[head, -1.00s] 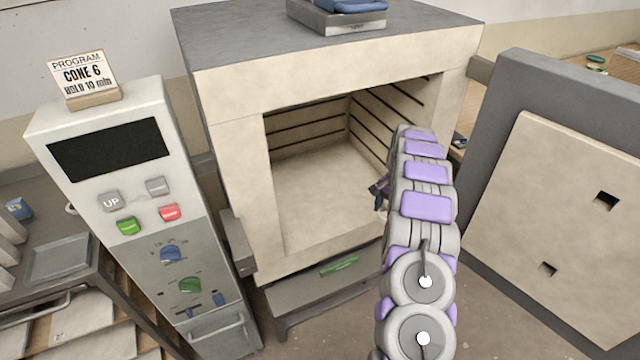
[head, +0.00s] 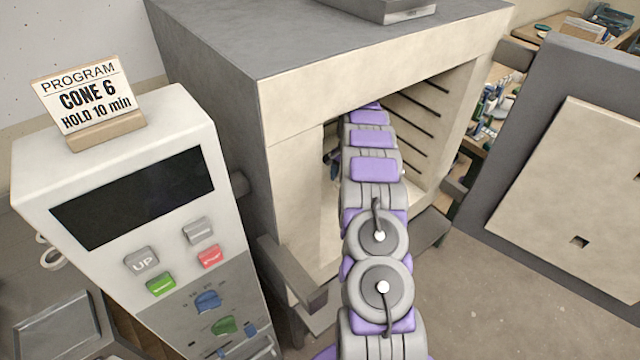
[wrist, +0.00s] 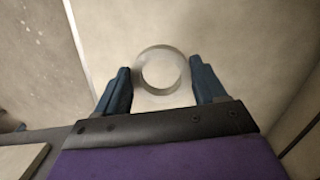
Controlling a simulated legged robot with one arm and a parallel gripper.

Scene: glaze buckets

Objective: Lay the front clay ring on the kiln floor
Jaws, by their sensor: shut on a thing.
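The clay ring (wrist: 184,73) is a pale grey, short round band. In the wrist view it sits between the two dark blue fingers of my gripper (wrist: 160,78), which is shut on it. Beige kiln surface shows behind the ring; I cannot tell how high the ring is above it. The kiln (head: 292,165) stands open in the head view, and my arm reaches in through its front opening. There my arm hides most of the kiln floor, and the ring cannot be seen.
The control box (head: 125,190) with its program card (head: 88,97) stands close on the left. The open kiln door (head: 560,190) is on the right. Grooved inner walls (head: 425,112) flank my arm. A grey block (head: 390,10) lies on the kiln top.

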